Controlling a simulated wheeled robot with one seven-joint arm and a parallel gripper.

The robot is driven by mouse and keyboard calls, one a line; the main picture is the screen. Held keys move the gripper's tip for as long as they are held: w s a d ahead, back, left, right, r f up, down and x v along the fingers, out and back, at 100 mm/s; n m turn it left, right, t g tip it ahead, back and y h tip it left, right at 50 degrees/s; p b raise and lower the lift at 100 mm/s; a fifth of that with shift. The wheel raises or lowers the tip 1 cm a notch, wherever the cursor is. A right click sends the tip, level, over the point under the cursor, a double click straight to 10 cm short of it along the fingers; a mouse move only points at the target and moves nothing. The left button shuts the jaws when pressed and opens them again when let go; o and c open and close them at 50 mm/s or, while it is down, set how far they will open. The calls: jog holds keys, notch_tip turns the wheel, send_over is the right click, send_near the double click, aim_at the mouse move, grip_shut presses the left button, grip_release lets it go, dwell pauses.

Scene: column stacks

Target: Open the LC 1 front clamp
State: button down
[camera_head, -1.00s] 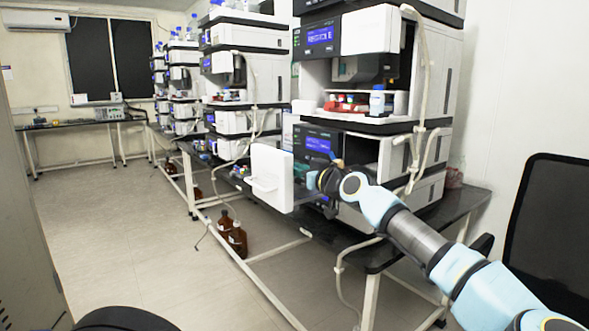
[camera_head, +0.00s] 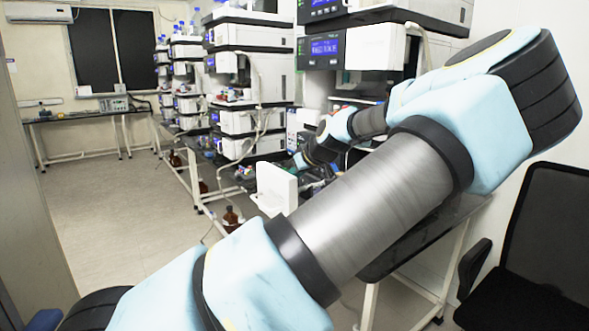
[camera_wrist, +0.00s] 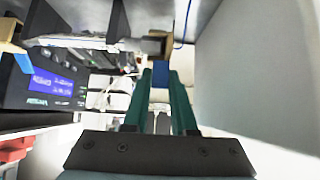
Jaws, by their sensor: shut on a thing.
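In the wrist view, my gripper's two green fingers (camera_wrist: 161,72) reach into a bay of the nearest instrument stack. A small blue part (camera_wrist: 160,75) shows between the fingertips, and the gripper is shut on it. Just beyond it is a tan block with a grey metal end (camera_wrist: 154,45); together these look like the front clamp. Whether the clamp is open or shut cannot be told. In the head view, the nearest stack (camera_head: 323,45) is partly hidden by my arm.
A lit blue display panel (camera_wrist: 52,84) is left of the fingers in the wrist view. A pale wall or panel (camera_wrist: 250,70) is close on the right. More stacks (camera_head: 250,75) stand along the bench. A black chair (camera_head: 540,230) is at right. The floor (camera_head: 110,210) at left is clear.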

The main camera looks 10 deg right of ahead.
jog(key=g+p, duration=0.1)
jog(key=w+g+h+p, duration=0.1)
jog(key=shift+w+a+r+g, duration=0.15)
jog(key=shift+a+r+g, duration=0.2)
jog(key=shift+g, duration=0.05)
jog(key=shift+w+a+f+g+h+p, duration=0.15)
jog(key=shift+w+g+h+p, duration=0.15)
jog(key=shift+g+p, duration=0.25)
jog(key=shift+w+a+f+g+h+p, duration=0.1)
jog(key=shift+w+g+h+p, duration=0.1)
jog(key=shift+g+h+p, duration=0.35)
jog(key=g, duration=0.1)
jog(key=f+g+p, duration=0.1)
jog(key=shift+w+a+g+h, duration=0.15)
jog(key=shift+w+g+h, duration=0.15)
jog(key=shift+w+h, duration=0.1)
jog(key=shift+w+f+g+h+p, duration=0.1)
jog(key=shift+f+g+h+p, duration=0.15)
jog(key=shift+g+p, duration=0.35)
jog(key=shift+f, duration=0.1)
jog(key=c, duration=0.7)
grip_release()
notch_tip(320, 180, up, 11)
jog(key=b, duration=0.3)
jog(key=shift+w+a, duration=0.1)
